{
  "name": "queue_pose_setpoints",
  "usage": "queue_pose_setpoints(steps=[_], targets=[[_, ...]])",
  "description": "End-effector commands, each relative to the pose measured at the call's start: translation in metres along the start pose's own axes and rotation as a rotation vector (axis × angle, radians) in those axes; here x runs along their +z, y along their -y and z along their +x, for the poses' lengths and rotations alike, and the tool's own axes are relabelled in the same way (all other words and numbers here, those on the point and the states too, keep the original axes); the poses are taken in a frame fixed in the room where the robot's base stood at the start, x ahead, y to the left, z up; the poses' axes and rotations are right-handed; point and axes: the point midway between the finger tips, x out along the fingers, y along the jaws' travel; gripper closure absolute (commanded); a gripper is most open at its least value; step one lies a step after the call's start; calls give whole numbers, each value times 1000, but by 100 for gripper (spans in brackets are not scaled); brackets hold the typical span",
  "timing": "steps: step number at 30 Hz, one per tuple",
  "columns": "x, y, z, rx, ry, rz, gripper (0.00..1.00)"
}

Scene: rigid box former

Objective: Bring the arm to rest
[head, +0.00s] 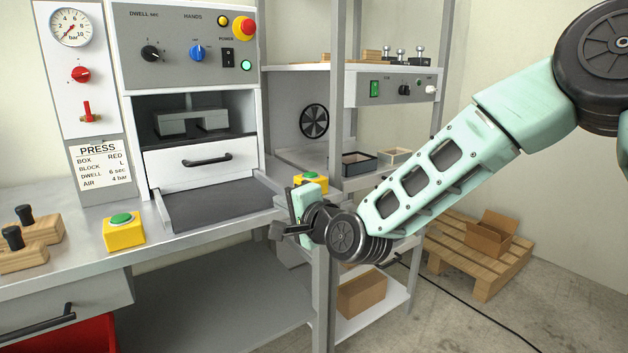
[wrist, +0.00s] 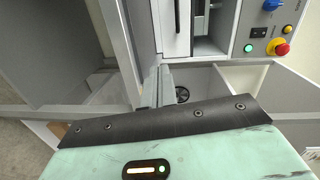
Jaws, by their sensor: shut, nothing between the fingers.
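My arm (head: 440,182) reaches in from the upper right of the head view, sloping down to the left. My gripper (head: 280,232) is at its end, in front of the bench's right corner and near the grey frame post. It is shut, with nothing seen in it.
The press (head: 200,110) stands left of my gripper, above a dark tray (head: 210,207). A yellow button box with a green button (head: 124,234) sits on the bench, and a second (head: 311,182) is just behind my gripper. A pallet with a carton (head: 490,235) stands at right.

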Motion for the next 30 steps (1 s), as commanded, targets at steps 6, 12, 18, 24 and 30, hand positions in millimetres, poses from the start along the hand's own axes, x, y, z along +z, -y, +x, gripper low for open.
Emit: queue_pose_setpoints(steps=[6, 12, 18, 24, 30], targets=[[26, -10, -20, 114, 93, -149, 100], [55, -29, -58, 275, 229, -362, 100], [80, -59, -138, 513, 454, -677, 100], [85, -90, -256, 776, 762, -975, 100], [80, -103, -350, 932, 1019, -1116, 100]])
